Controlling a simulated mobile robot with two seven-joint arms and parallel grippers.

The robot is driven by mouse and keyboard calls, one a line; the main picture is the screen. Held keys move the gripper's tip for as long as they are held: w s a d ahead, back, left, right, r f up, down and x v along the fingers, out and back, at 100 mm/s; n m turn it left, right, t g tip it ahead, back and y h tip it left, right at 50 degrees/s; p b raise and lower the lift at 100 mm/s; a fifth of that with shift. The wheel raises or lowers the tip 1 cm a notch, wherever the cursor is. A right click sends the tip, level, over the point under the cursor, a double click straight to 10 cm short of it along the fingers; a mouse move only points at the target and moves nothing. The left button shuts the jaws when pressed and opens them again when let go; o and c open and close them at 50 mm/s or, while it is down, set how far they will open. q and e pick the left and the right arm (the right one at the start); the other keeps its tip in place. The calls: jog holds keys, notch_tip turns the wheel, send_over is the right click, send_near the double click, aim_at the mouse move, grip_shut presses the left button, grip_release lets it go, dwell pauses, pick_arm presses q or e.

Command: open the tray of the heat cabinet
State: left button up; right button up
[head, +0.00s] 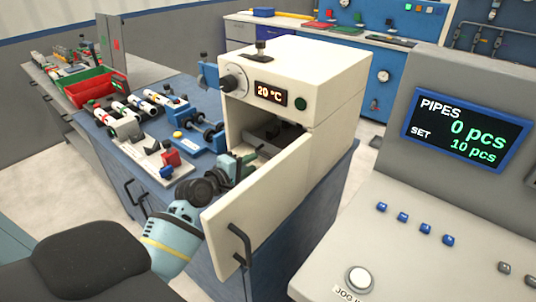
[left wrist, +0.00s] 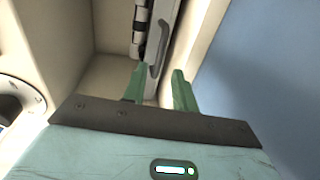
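The white heat cabinet (head: 325,68) shows a 20 °C display, and its door (head: 268,205) stands open toward me. Inside is a grey tray (head: 268,135), partly hidden by the door and my gripper. My left gripper (head: 246,160) is at the cabinet opening, behind the door's upper edge. In the left wrist view its two green fingers (left wrist: 157,82) are apart, with nothing held. A grey bar handle (left wrist: 158,52) on the tray front lies just beyond the fingertips, in line with the gap. I cannot tell whether a finger touches it. My right gripper is out of view.
The open door is close to the right of my left forearm. A blue bench (head: 196,88) left of the cabinet holds pipes, fixtures and a red bin (head: 97,91). A grey console (head: 440,210) with a pipe counter stands at the right.

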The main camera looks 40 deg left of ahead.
aim_at(264, 156)
pick_arm(q)
jog(key=shift+b+x, duration=0.45)
jog(key=shift+x, duration=3.35)
grip_shut()
